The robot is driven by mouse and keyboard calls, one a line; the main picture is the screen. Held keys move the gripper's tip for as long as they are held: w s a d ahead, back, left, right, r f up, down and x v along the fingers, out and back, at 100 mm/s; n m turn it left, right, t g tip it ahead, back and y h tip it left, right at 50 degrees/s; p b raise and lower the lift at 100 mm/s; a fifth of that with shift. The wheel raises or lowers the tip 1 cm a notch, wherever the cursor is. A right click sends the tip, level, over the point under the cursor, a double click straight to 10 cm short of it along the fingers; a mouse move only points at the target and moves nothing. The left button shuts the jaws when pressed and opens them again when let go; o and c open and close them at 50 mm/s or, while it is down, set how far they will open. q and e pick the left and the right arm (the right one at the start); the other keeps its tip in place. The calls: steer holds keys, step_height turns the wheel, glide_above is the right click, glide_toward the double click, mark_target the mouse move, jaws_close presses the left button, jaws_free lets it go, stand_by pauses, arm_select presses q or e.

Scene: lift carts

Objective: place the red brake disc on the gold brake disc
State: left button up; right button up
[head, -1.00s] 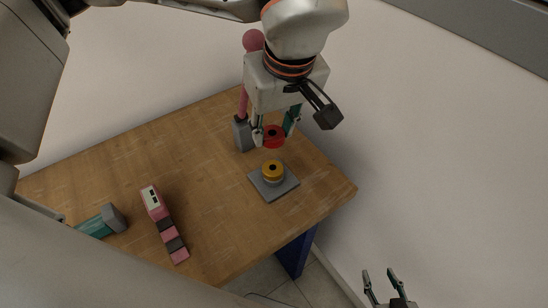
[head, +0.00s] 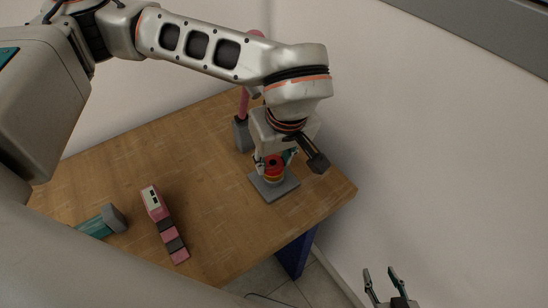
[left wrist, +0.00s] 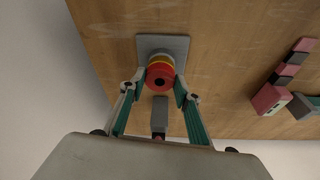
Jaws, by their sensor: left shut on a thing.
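The red brake disc (head: 273,162) is between the fingers of my left gripper (head: 274,160), which is shut on it. In the left wrist view the red brake disc (left wrist: 160,80) sits between the fingertips of my left gripper (left wrist: 160,88). The gold brake disc (head: 274,178) is right below it, on a grey square base (head: 289,188); whether the two touch is hard to tell. In the left wrist view the gold disc (left wrist: 160,58) shows as a rim behind the red one. My right gripper (head: 383,273) is open and empty, off the table at the lower right.
A pink and black block-like tool (head: 165,222) and a teal tool with a grey head (head: 103,221) lie on the wooden table (head: 215,170). A pink rod on a grey block (head: 242,134) stands behind the grey base. The table middle is clear.

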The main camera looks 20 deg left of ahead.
arm_select(q)
steer(key=shift+f, duration=0.15)
steer(key=o, duration=1.2)
steer(key=shift+o, duration=0.2)
steer(key=shift+d+r, duration=0.1)
steer(key=shift+r, duration=0.4)
steer(key=v, duration=1.1)
steer(key=shift+s+r, duration=0.2)
